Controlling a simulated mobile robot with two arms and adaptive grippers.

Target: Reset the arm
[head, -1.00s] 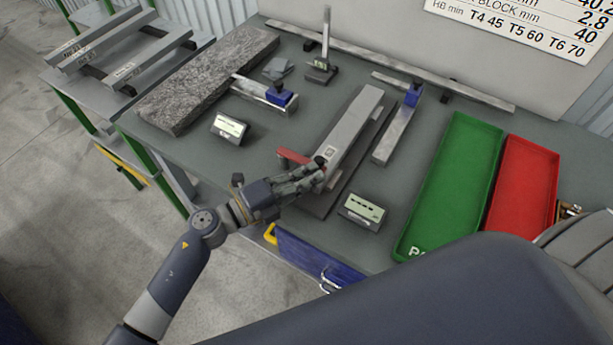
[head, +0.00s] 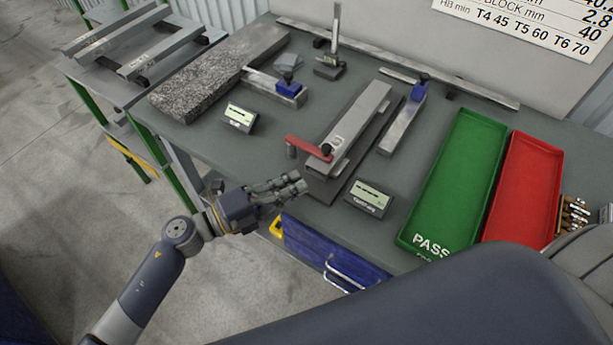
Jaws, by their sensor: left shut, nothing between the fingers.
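My left gripper (head: 294,188) is shut and empty at the front edge of the table, just in front of the clamp fixture. The fixture has a grey bar (head: 352,118) on a dark base, with a red lever arm (head: 308,146) at its near end. The gripper is apart from the red arm. My right gripper is not in view; a large dark arm link of mine fills the lower right.
A green tray (head: 414,240) and a red tray (head: 553,152) lie at the right. Small displays (head: 370,198) and (head: 240,117) stand near the fixture. A granite slab (head: 200,85), a dial stand (head: 331,66) and blue-clamped bars sit behind.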

